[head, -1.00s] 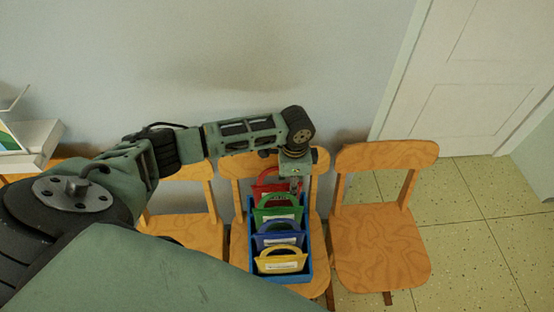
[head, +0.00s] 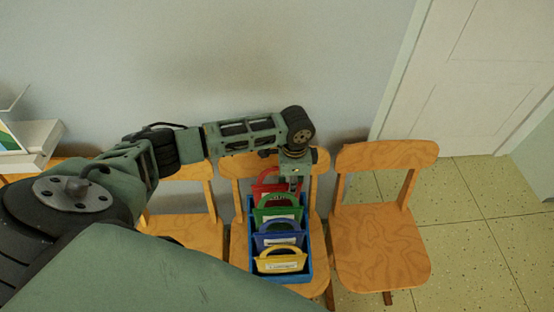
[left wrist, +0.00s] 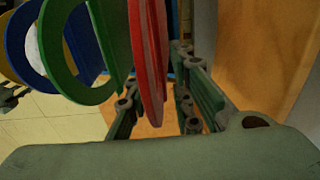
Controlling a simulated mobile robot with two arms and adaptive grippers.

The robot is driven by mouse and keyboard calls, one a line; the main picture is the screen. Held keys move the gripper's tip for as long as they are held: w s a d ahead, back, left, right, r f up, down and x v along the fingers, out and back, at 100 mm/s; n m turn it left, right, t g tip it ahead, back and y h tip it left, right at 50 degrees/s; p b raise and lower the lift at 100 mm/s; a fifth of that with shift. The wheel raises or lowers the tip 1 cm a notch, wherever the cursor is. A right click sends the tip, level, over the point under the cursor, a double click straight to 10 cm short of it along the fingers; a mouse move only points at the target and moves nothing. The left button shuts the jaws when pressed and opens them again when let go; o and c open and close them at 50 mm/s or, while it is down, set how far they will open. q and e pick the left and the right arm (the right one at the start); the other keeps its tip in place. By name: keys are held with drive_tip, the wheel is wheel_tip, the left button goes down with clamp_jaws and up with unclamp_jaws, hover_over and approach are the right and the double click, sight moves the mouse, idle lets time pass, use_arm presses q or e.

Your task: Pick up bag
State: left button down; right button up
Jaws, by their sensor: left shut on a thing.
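Several bags with arched handles stand in a row in a blue crate (head: 308,262) on the middle chair. The red bag (head: 265,187) is at the back, then the green bag (head: 268,213), the blue bag (head: 268,241) and the yellow bag (head: 281,264) at the front. My left gripper (head: 296,184) reaches down over the back of the crate and is shut on the red bag. In the left wrist view the red handle (left wrist: 150,55) lies between its fingers (left wrist: 155,105), beside the green handle (left wrist: 113,45). My right gripper is not in view.
A wooden chair (head: 382,245) stands empty to the right, and another chair (head: 190,232) is to the left. The wall is close behind the chairs. A white door (head: 480,75) and open tiled floor (head: 480,230) are at the right.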

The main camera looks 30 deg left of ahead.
use_arm(q)
wheel_tip(320, 180, up, 10)
drive_tip(key=shift+r, duration=0.1)
idle(0.5)
drive_tip(key=shift+w+d, duration=0.1)
idle(0.8)
